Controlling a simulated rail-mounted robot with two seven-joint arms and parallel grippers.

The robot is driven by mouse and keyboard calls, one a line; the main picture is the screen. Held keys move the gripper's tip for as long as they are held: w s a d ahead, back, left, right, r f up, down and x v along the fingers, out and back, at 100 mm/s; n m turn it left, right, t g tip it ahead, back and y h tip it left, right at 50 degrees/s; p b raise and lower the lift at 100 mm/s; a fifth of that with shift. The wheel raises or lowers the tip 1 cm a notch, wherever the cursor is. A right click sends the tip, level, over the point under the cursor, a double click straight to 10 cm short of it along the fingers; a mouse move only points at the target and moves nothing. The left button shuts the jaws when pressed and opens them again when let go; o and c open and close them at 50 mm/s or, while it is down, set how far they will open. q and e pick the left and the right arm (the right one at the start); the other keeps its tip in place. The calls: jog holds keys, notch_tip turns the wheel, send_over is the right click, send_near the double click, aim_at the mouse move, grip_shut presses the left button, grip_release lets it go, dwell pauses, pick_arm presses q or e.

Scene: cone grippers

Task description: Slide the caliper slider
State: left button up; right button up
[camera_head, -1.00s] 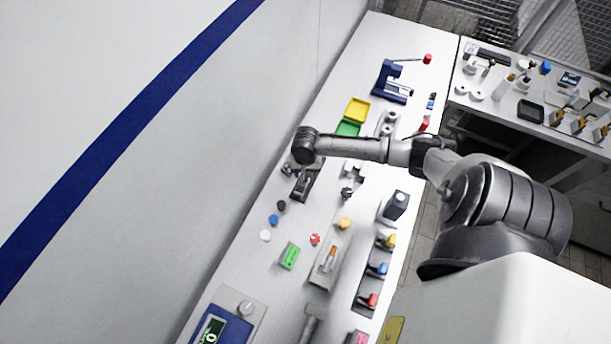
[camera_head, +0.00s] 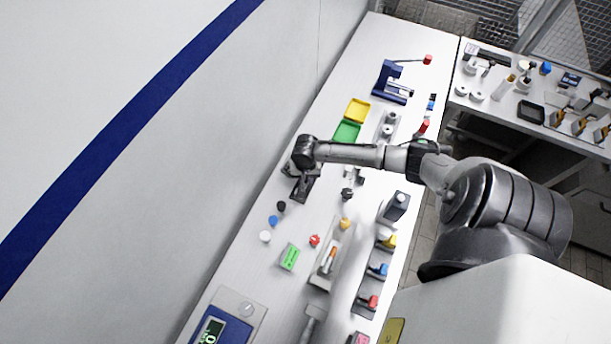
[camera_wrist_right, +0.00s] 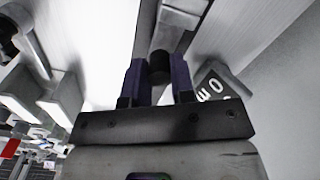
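My right arm reaches left across the bench in the head view. My right gripper (camera_head: 301,176) points down there, small and dark, over a dark grey device (camera_head: 302,190) near the wall. In the right wrist view, the two purple fingers of my right gripper (camera_wrist_right: 158,73) stand on either side of a black round knob (camera_wrist_right: 159,66). The knob nearly fills the gap; I cannot tell whether both fingers press on it. A pale grey bar (camera_wrist_right: 173,28) lies beyond the knob. I cannot clearly make out the caliper's slider. My left gripper is not in view.
The wall runs close along the bench's left edge. Green (camera_head: 347,131) and yellow (camera_head: 357,110) trays lie beyond the arm. Small coloured caps, a green block (camera_head: 289,257) and a blue display unit (camera_head: 222,322) lie nearer.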

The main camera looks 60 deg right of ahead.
grip_shut()
jog(key=d+p, duration=0.2)
jog(key=d, duration=0.2)
jog(key=shift+w+d+r+p, duration=0.1)
jog(key=shift+d+p, duration=0.2)
jog(key=shift+d, duration=0.35)
jog(key=o, duration=0.5)
grip_release()
jog(key=shift+d, duration=0.1)
